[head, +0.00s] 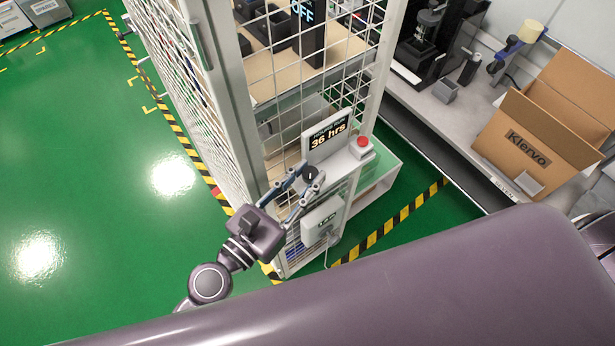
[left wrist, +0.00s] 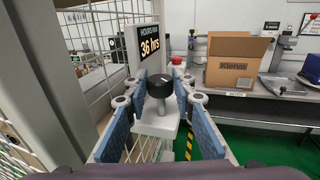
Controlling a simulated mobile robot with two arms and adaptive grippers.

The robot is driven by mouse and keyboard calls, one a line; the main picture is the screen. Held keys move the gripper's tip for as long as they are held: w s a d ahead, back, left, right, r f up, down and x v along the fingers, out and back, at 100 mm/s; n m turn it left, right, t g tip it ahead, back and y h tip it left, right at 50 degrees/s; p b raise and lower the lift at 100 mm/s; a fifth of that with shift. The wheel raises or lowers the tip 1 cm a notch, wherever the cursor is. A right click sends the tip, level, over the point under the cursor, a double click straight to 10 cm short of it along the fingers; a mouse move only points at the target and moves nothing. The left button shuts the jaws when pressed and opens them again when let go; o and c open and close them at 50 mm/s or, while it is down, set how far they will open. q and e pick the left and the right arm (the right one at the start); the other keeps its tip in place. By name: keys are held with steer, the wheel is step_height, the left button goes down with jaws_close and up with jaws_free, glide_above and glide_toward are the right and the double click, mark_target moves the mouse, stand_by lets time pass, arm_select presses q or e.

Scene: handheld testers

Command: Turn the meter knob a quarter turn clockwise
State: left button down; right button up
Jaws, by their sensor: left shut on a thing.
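The meter knob (head: 311,174) is a small black round knob on a light grey box fixed to the mesh cage. In the left wrist view the knob (left wrist: 160,86) sits between my fingertips, with a pale mark on its top. Above it a display (head: 328,137) reads "36 hrs"; the display also shows in the left wrist view (left wrist: 149,42). My left gripper (head: 308,180) reaches in from the lower left and is shut on the knob, a finger on each side. My right gripper is in neither view.
A red button (head: 363,142) sits right of the display, close to my fingers. The white mesh cage (head: 215,100) stands close on the left. A cardboard box (head: 545,120) rests on the bench at right. Green floor (head: 90,170) is clear at left.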

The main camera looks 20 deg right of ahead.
arm_select(q)
steer(key=shift+w+a+f+m+g+h+b, duration=0.15)
steer(key=shift+m+g+h+b, duration=0.35)
steer(key=shift+m+g, duration=0.25)
steer(key=shift+m+g+h+b, duration=0.3)
steer(key=shift+m+g+h, duration=0.1)
steer(key=shift+g, duration=0.65)
steer(key=c, duration=1.6)
jaws_free()
steer(key=v, duration=1.2)
